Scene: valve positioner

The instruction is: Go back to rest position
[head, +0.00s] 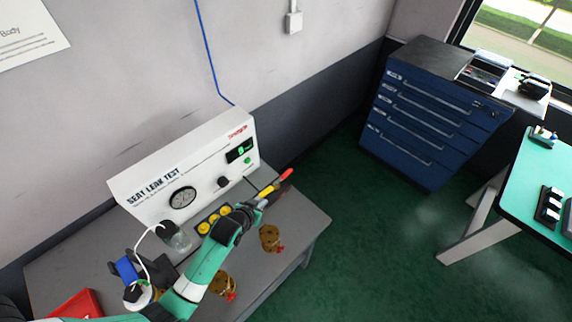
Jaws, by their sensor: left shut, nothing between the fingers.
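My left arm, teal and white with a dark wrist, reaches in from the bottom left over the grey bench. My left gripper (261,204) is shut and empty in front of the right end of the white seat leak test panel (150,186). A thin yellow and orange-red stick-like thing (285,175) shows just beyond the fingertips. I cannot tell whether it touches them. My right gripper is not in view.
The grey bench (308,222) carries brass fittings (269,238), yellow round parts (204,228), a glass jar (178,240), a blue part (127,268) and a red tray (77,304). A blue drawer cabinet (425,115) and teal table (535,185) stand right, with open green floor between.

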